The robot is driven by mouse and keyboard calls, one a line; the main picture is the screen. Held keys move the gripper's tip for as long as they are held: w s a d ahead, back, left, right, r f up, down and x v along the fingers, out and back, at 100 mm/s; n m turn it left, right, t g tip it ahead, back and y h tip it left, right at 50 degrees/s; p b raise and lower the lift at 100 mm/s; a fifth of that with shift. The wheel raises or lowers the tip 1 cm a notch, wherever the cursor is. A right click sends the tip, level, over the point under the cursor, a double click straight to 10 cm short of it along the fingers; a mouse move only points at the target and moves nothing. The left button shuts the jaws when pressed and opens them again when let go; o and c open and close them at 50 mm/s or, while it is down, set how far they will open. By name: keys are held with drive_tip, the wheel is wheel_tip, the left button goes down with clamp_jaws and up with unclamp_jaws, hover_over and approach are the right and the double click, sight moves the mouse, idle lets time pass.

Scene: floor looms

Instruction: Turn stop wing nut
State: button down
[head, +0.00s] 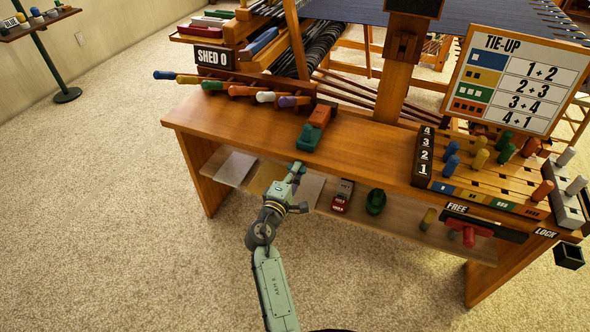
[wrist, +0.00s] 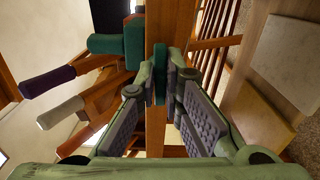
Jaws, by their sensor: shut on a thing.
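My gripper (head: 297,178) is low at the front edge of the wooden bench, left of its middle. In the wrist view my gripper (wrist: 161,88) is shut on a small flat dark green piece (wrist: 160,80), which looks like the wing nut. Its fingers cover much of it, so its full shape and angle cannot be told. A green block (head: 308,138) lies on the bench top just above the gripper, and a teal block (wrist: 108,43) shows beside the edge in the wrist view. An orange-red block (head: 320,115) is behind the green one.
Coloured handles (head: 240,90) stick out at the left by the SHED 0 sign (head: 213,58). A shelf (head: 245,170) below holds a red-and-white item (head: 342,196) and a green item (head: 376,201). A red T-shaped handle (head: 467,235) is under the FREE label, right.

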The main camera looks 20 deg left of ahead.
drive_tip(key=shift+w+d+r+n+p, duration=0.1)
drive_tip(key=shift+n+p, duration=0.7)
drive_tip(key=shift+n, duration=0.95)
drive_tip(key=shift+w+d+r+n+p, duration=0.1)
drive_tip(key=shift+n+p, duration=0.7)
drive_tip(key=shift+n, duration=0.95)
drive_tip(key=c, duration=1.7)
unclamp_jaws()
drive_tip(key=shift+f, duration=0.1)
drive_tip(key=s, duration=1.2)
drive_tip(key=shift+a, duration=0.25)
